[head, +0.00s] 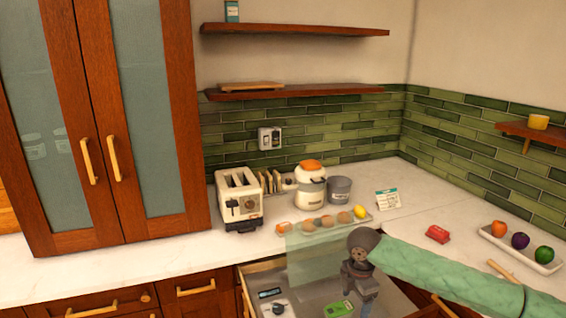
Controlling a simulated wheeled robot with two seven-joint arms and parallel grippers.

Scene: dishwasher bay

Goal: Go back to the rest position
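My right arm comes in from the right in a pale green quilted sleeve. My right gripper (359,292) points down over an open drawer (246,290) below the counter. Its fingertips are small and dark, and I cannot tell whether they are open or shut. The drawer holds a dark device with a display (270,293), a round-knobbed item (278,309) and a bright green item (340,309). My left gripper is not in view.
A translucent green panel (312,258) hangs beside my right gripper. On the counter stand a toaster (239,197), a jar with an orange lid (311,185), a grey pot (339,190), a red item (437,234) and a fruit tray (510,252). The left counter is clear.

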